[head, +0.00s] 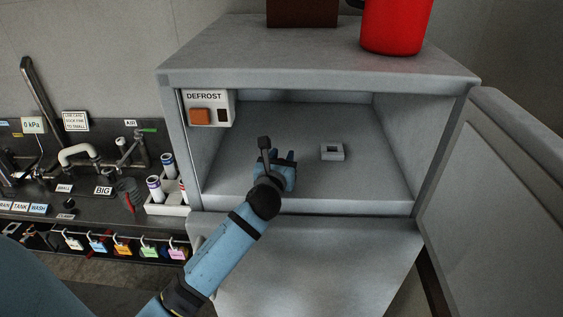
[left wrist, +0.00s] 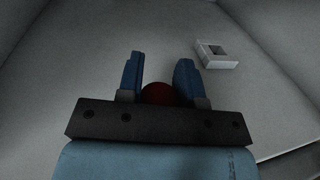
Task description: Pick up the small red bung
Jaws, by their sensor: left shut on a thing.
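My left gripper (head: 282,160) reaches into the open grey cabinet and is low over its floor. In the left wrist view, the small red bung (left wrist: 159,94) is a dark red rounded shape between the two blue fingers of the left gripper (left wrist: 159,65). The left gripper is shut on it. Its lower part is hidden behind the dark gripper bar. In the head view the bung is hidden by the gripper. Whether it touches the cabinet floor cannot be told. My right gripper is not in view.
A small grey block with a square hole (head: 332,157) sits on the cabinet floor right of the gripper; it also shows in the left wrist view (left wrist: 208,59). The cabinet door (head: 500,190) stands open at right. A DEFROST box (head: 206,99) hangs at the opening's upper left.

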